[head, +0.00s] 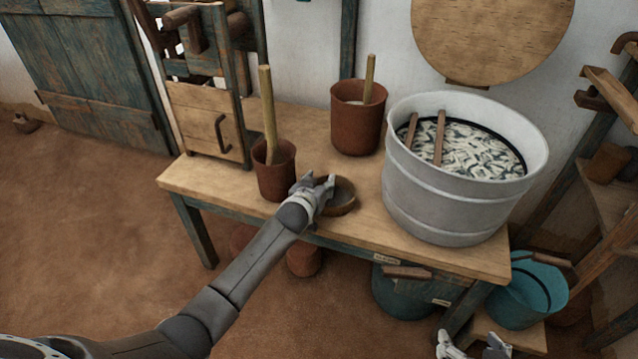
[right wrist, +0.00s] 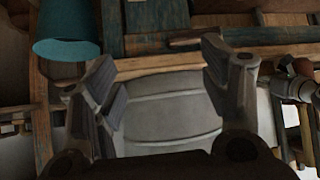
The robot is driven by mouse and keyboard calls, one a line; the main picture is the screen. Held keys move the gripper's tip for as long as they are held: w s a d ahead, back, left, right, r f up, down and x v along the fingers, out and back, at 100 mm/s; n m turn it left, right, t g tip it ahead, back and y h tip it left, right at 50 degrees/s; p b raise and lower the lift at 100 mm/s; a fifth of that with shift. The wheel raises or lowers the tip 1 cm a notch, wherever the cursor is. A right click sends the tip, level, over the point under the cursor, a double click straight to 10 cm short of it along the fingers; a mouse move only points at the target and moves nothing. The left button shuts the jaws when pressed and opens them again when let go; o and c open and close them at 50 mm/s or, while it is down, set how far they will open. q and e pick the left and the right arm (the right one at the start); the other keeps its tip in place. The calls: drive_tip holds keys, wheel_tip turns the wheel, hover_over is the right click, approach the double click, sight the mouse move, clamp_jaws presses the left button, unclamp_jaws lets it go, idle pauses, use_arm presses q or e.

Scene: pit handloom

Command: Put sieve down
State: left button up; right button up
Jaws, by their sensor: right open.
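The sieve (head: 342,197), a shallow round brown-rimmed pan with a greyish inside, is at the front of the wooden table, between a small brown pot and the big metal tub. It looks level and at about table height; whether its underside touches the top is unclear. My left gripper (head: 314,186) is at its left rim, its fingers overlapping the rim and hiding part of it. Whether the fingers are closed on the rim cannot be told. My right gripper (head: 471,345) is open and empty in front of the table; its spread fingers show in the right wrist view (right wrist: 163,88).
On the table (head: 225,178) stand a small pot (head: 276,182) with a stick, a larger brown pot (head: 357,128) and the tub (head: 440,205) of pale pieces in liquid. A teal bucket (head: 532,292) stands low at right. Bare tabletop lies behind the sieve.

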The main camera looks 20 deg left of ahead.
idle(0.3)
use_arm(q)
drive_tip(key=shift+r, duration=0.15)
drive_tip(key=p+v, duration=0.2)
drive_tip(key=v, duration=0.4)
drive_tip(key=shift+s+r+p, duration=0.1)
drive_tip(key=shift+r+p, duration=0.05)
drive_tip(key=shift+p, duration=0.15)
drive_tip(key=p+v, duration=0.1)
drive_tip(key=v, duration=0.3)
drive_tip(key=shift+v, duration=0.9)
drive_tip(key=s+f+m+g, duration=0.1)
drive_tip(key=s+g, duration=0.4)
drive_tip(key=s, duration=1.2)
drive_tip(key=s+f+m+g, duration=0.1)
drive_tip(key=s+f+g, duration=0.2)
drive_tip(key=s, duration=1.4)
drive_tip(key=shift+d+f+m+g, duration=0.3)
drive_tip(key=shift+f+m+g, duration=0.1)
drive_tip(key=shift+g, duration=0.6)
use_arm(e)
drive_tip(key=s+d+f+g+h, duration=0.1)
drive_tip(key=s+g, duration=0.4)
drive_tip(key=s, duration=0.5)
drive_tip(key=shift+s+d+f+g, duration=0.35)
drive_tip(key=shift+d+f, duration=0.3)
drive_tip(key=shift+d, duration=0.5)
